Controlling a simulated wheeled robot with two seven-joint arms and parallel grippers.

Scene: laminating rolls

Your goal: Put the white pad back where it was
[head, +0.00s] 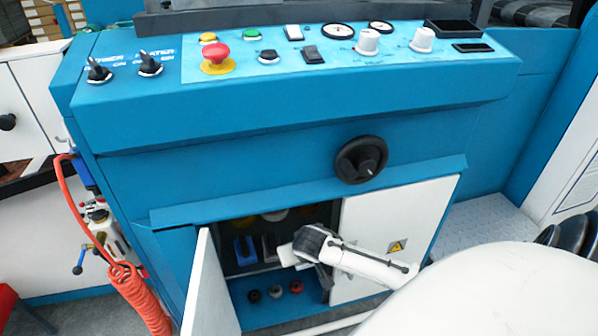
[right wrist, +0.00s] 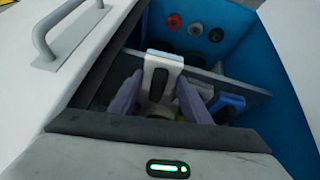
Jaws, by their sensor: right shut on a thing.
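The white pad (right wrist: 165,62), with a dark grip on its face, is in the open cabinet of the blue machine. In the head view the pad (head: 269,246) stands beside a blue pad (head: 245,250), partly hidden by my gripper. My right gripper (head: 289,256) reaches into the cabinet from the right. In the right wrist view its two fingers (right wrist: 158,97) lie on either side of the white pad and are shut on it. The blue pad (right wrist: 228,106) is just right of the fingers there. My left gripper is not in view.
The left cabinet door (head: 207,290) is swung open; the right door (head: 385,225) is closed. Several small round-ended items (head: 275,291) sit low in the cabinet. A black handwheel (head: 361,160) sticks out above. An orange coiled hose (head: 135,290) hangs at left.

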